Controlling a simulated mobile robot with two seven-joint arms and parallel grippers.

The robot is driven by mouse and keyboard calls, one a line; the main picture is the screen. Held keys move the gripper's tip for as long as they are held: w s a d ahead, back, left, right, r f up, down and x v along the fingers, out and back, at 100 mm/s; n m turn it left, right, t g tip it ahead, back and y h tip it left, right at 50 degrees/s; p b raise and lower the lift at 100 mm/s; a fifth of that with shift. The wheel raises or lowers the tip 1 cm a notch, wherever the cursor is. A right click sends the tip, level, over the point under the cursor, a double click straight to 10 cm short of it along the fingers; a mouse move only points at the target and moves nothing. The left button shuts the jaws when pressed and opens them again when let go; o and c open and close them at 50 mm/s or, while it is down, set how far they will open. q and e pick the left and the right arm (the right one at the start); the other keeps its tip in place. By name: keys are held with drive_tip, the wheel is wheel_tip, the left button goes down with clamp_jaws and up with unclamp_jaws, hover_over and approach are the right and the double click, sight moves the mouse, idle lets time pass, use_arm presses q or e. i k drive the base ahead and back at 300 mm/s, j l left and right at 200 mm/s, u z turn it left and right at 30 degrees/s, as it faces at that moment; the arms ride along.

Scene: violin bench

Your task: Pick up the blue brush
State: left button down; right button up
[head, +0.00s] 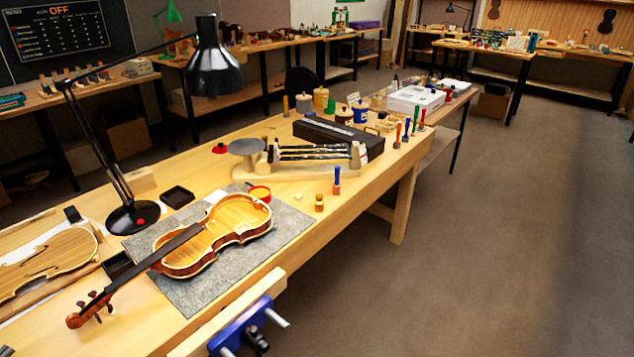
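A small upright tool with a blue handle, which looks like a blue brush (337,176), stands on the workbench (372,190) near its front edge, right of the violin. Neither of my grippers is in view.
An open violin body (215,237) lies on a grey mat (197,293). A black desk lamp (132,216) arches over the bench. A blue vise (240,328) juts from the front. The floor at right is clear.

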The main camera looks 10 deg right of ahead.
sight(337, 186)
drive_tip(key=i+l+u, duration=0.15)
drive_tip(key=u, duration=0.3)
drive_tip(key=i+l+u, duration=0.1)
drive_tip(key=l+u, duration=0.4)
drive_tip(key=i+l+u, duration=0.15)
drive_tip(key=l, duration=0.25)
drive_tip(key=l+u, duration=0.2)
drive_tip(key=l, duration=0.65)
drive_tip(key=i+l+u, duration=0.1)
drive_tip(key=l, duration=0.35)
